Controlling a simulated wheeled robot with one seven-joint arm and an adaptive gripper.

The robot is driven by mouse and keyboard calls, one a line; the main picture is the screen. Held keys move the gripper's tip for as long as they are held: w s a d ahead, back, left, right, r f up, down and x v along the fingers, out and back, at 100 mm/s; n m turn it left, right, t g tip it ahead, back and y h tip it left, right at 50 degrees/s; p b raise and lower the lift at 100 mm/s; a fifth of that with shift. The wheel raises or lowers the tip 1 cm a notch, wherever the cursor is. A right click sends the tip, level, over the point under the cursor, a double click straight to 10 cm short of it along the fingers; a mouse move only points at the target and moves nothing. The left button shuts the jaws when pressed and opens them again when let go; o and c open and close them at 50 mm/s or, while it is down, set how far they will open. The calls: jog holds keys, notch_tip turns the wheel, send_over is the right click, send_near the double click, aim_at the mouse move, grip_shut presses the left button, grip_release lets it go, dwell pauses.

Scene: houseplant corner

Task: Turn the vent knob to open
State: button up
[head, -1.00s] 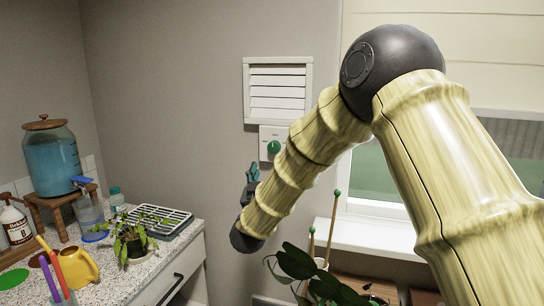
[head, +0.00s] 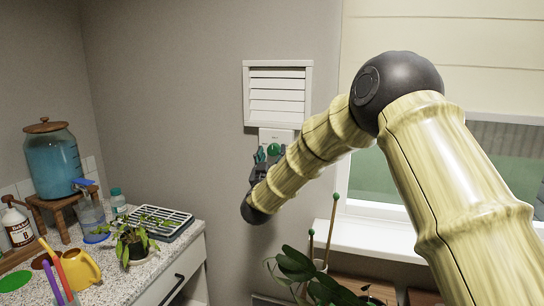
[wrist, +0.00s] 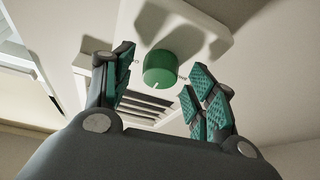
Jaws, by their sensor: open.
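The green vent knob (wrist: 160,68) sits on a white wall plate, with a small white mark on its rim in the wrist view. In the head view the knob (head: 274,149) shows just above my gripper (head: 265,157). In the wrist view my gripper (wrist: 165,95) is open, with green-padded fingers on either side of the knob's line, apart from it. The knob appears between and beyond the fingertips; I cannot tell the exact gap. The white louvred vent (head: 277,95) is on the wall above the plate, and its slats look slanted.
A counter (head: 185,246) at the left holds a drink dispenser (head: 52,160), a potted plant (head: 130,240), a drying rack (head: 160,222) and a yellow watering can (head: 80,268). A leafy plant (head: 300,268) stands below my arm. A window sill (head: 375,240) is at the right.

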jog(key=c, duration=1)
jog(key=shift+c, duration=0.2)
